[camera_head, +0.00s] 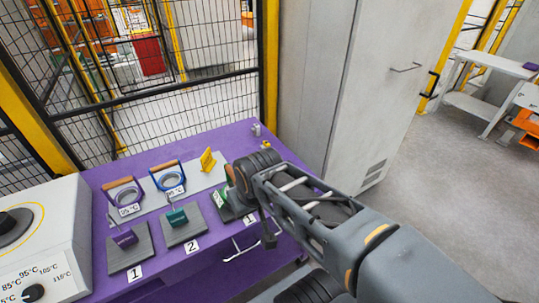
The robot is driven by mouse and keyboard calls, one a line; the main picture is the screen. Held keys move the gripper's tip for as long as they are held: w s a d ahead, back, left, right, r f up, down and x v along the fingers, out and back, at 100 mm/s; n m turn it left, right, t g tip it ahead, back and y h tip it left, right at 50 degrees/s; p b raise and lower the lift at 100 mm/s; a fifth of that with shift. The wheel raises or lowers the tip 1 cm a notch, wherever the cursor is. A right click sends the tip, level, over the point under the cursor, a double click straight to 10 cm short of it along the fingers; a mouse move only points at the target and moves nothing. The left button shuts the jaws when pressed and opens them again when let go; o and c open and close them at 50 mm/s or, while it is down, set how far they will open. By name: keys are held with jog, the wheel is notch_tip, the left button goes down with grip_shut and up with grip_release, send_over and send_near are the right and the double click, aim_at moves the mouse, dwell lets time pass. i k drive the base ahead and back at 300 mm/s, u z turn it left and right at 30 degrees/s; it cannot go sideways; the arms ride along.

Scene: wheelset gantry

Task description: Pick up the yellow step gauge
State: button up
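The yellow step gauge (208,161) stands upright on a light grey plate on the purple table, near the table's back edge. Its stepped edge shows. My arm reaches in from the lower right, and its end is over the right part of the table, to the right of the yellow step gauge and apart from it in the picture. My gripper's fingers are hidden behind the wrist, so I cannot see whether they are open or hold anything.
Dark pads (131,252) with small purple and green blocks stand in front. A dial unit (38,250) is at left. A mesh fence and grey cabinet (345,90) bound the back.

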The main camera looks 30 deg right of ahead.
aim_at(265, 144)
jog(key=u, duration=1.75)
jog(key=k, duration=1.15)
jog(key=z, duration=1.8)
jog(key=i, duration=1.15)
jog(key=u, duration=0.05)
